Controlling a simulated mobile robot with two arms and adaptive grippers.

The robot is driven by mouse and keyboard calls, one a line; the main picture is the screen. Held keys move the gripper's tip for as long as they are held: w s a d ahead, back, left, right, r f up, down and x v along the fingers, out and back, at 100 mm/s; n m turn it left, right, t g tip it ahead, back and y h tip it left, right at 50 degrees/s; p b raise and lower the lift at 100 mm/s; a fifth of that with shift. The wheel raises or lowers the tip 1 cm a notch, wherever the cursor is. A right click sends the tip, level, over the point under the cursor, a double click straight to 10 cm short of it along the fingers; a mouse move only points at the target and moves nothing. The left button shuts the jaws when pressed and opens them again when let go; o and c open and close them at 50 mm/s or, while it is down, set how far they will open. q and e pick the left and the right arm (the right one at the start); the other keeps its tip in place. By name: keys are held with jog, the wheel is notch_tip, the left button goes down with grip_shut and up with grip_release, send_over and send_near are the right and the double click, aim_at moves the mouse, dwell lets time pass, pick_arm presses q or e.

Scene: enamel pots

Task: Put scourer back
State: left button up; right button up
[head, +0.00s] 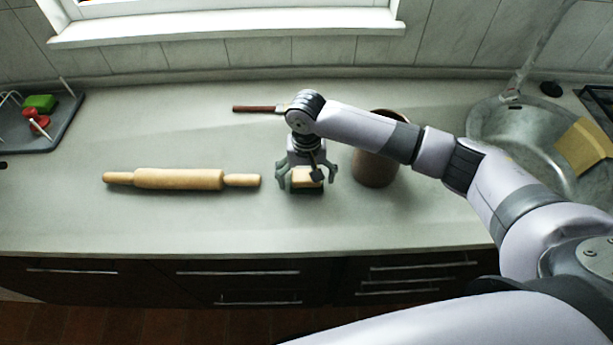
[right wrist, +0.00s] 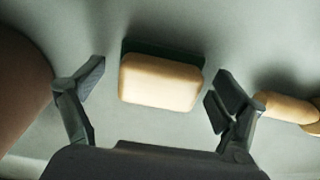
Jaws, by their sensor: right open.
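The scourer (head: 301,178), a pale yellow sponge block with a dark green side underneath, lies on the grey counter. It is partly hidden by my gripper in the head view. My right gripper (head: 307,176) is over it, open, with one finger on each side. In the right wrist view the scourer (right wrist: 162,82) lies between the spread fingers of the right gripper (right wrist: 160,80), with a visible gap to each. My left gripper is not in view.
A wooden rolling pin (head: 180,179) lies left of the scourer. A brown pot (head: 374,170) stands close on the right, partly behind my arm. A dark tray (head: 62,120) with small items is far left. The sink (head: 500,125) holds a yellow-brown item (head: 583,146). A brown-handled utensil (head: 254,109) lies behind.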

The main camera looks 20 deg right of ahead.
aim_at(307, 176)
notch_tip(307, 176, up, 12)
jog(key=b, duration=0.2)
jog(key=shift+r, duration=0.15)
dwell(0.7)
